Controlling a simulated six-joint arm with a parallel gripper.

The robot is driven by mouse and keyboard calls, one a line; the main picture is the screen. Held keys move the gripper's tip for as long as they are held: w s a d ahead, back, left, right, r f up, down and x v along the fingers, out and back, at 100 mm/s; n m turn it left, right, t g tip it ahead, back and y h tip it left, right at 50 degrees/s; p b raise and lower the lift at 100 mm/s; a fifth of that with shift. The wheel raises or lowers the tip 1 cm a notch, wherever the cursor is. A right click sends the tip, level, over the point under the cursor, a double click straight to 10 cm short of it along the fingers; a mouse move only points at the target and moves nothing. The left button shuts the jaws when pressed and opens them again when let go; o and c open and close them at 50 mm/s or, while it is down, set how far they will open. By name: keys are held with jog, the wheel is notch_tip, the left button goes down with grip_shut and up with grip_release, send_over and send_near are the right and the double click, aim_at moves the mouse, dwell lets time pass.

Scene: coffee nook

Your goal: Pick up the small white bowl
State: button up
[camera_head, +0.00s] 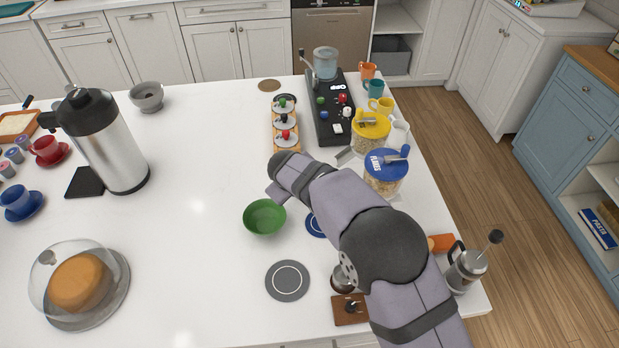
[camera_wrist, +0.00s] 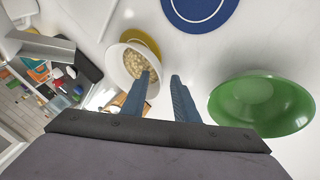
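The small white bowl (camera_wrist: 118,62) shows in the wrist view, with pale, lumpy contents inside. A yellow round piece (camera_wrist: 147,46) shows beside and partly behind it. In the head view my arm covers this area, and I cannot make out the white bowl or the fingertips.
A green bowl (camera_head: 265,217) stands left of my arm and also shows in the wrist view (camera_wrist: 262,104). A blue coaster (camera_head: 317,224) and lidded jars (camera_head: 371,131) are close by. A grey coaster (camera_head: 287,281) lies nearer. The counter's middle left is clear.

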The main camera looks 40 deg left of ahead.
grip_shut()
jog(key=shift+r, duration=0.15)
notch_tip(320, 180, up, 18)
jog(key=b, duration=0.3)
dwell(0.5)
